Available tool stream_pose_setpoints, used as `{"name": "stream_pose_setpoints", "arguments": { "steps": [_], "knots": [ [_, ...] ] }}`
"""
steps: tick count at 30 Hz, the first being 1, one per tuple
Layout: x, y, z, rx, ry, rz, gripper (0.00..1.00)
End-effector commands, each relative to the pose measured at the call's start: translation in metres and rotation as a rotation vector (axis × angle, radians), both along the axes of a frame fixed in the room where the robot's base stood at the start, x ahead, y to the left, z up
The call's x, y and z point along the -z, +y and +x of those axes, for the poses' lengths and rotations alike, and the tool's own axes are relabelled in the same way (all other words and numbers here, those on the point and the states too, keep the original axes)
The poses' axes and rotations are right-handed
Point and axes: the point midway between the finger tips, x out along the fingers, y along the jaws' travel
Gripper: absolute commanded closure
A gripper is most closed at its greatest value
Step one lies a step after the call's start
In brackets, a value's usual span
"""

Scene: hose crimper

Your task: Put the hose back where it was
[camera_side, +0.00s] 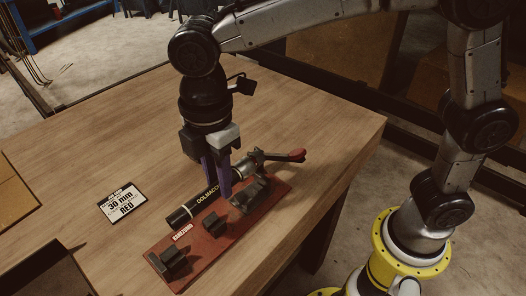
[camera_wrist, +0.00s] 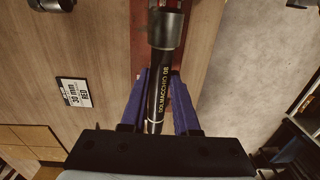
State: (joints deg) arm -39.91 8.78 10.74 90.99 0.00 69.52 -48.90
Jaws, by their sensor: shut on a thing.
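The black hose (camera_side: 181,216) with pale lettering lies slanted along the red base plate (camera_side: 203,258). Its upper end meets a metal fitting by the red-tipped handle (camera_side: 297,155). My gripper (camera_side: 218,193) points down with its purple fingers closed around the hose's middle. In the wrist view the hose (camera_wrist: 156,112) runs between the fingers (camera_wrist: 162,75), its far end at a wide dark collar (camera_wrist: 165,30). I cannot tell whether the hose touches the plate or hangs just above it. The fingers hide part of the hose in the side view.
Dark blocks (camera_side: 214,224) stand on the red plate, one at its near end (camera_side: 173,262). A "30 mm RED" card (camera_side: 122,203) lies on the wooden table (camera_side: 100,150) to the left. Open boxes (camera_side: 45,278) sit at the lower left. The table's left middle is clear.

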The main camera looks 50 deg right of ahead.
Motion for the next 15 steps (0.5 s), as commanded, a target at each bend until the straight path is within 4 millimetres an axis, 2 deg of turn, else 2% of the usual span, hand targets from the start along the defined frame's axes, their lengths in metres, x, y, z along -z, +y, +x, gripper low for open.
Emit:
{"name": "stream_pose_setpoints", "arguments": {
  "steps": [11,15],
  "knots": [
    [-0.0028,0.0002,0.0003,0.000,-0.002,0.002,1.00],
    [-0.0103,0.0006,0.0008,0.002,-0.003,0.003,1.00]
  ]
}}
